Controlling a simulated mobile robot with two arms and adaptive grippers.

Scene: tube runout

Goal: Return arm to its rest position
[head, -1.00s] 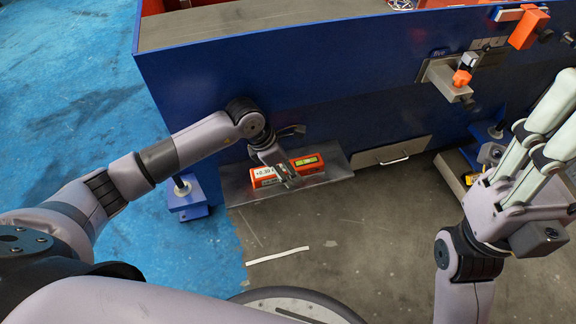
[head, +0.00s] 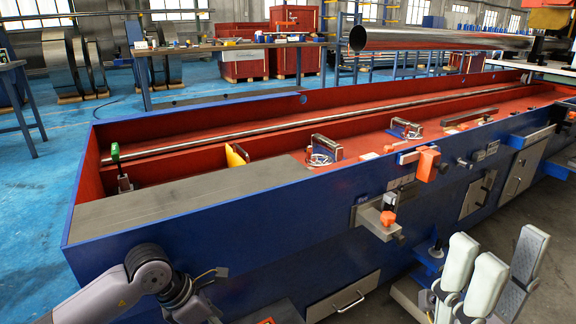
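My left arm (head: 110,290) comes in at the lower left in front of the blue machine bed. Its wrist bends down and leaves the picture at the bottom edge, so the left gripper's fingers are not seen. My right gripper (head: 496,256) is at the lower right, in front of the machine's blue side. Its pale padded fingers point up and stand apart, with nothing seen between them. The rest of my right arm is below the frame.
The long blue machine bed (head: 300,225) with red inside fills the middle. A long shiny tube (head: 440,40) is at the upper right. An orange knob (head: 388,218) sticks out from the bed's front. A workbench (head: 230,47) stands behind. Blue floor (head: 40,190) is clear at left.

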